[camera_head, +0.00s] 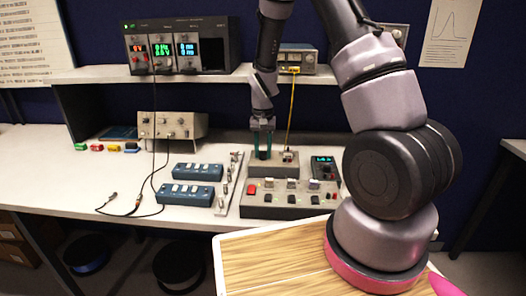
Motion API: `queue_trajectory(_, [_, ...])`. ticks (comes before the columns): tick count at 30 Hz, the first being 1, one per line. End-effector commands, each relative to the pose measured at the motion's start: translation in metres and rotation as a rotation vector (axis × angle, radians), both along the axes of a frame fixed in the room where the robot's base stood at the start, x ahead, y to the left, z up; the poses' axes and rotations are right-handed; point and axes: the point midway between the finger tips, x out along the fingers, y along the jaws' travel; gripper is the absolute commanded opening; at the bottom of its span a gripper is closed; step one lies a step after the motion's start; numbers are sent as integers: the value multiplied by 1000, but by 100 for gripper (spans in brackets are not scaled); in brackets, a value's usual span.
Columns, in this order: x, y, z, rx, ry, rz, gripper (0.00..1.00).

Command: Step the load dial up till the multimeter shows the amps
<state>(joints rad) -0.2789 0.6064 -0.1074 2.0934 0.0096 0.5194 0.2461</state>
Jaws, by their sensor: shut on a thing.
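My gripper (263,150) reaches down from above with two teal fingers. It is upright at the grey box (258,171) towards the back of the bench, its tips at the top of the box. The fingers are shut on the load dial, which is mostly hidden between them, so its setting cannot be read. The multimeter (324,169) is a dark handheld unit to the right of the box. Its lit green display (323,159) is too small to read.
A panel (262,212) with a red button and several switches lies in front of the box. Two blue units (192,183) lie to the left. A yellow cable (291,110) hangs from the shelf (110,75) close to the gripper's right. The bench's left front is mostly clear.

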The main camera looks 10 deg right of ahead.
Motion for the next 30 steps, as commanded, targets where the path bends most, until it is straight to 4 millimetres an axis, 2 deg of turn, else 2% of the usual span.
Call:
queue_trajectory(7, [1,0,0,0,-1,1,0])
queue_trajectory(8, [1,0,0,0,-1,1,44])
queue_trajectory(9, [1,0,0,0,-1,1,59])
queue_trajectory(10, [1,0,0,0,-1,1,66])
queue_trajectory(19, [0,0,1,0,-1,1,66])
queue_trajectory(22, [1,0,6,0,-2,2,66])
queue_trajectory(26, [1,0,27,1,-4,2,66])
queue_trajectory(30, [1,1,56,1,-6,2,66])
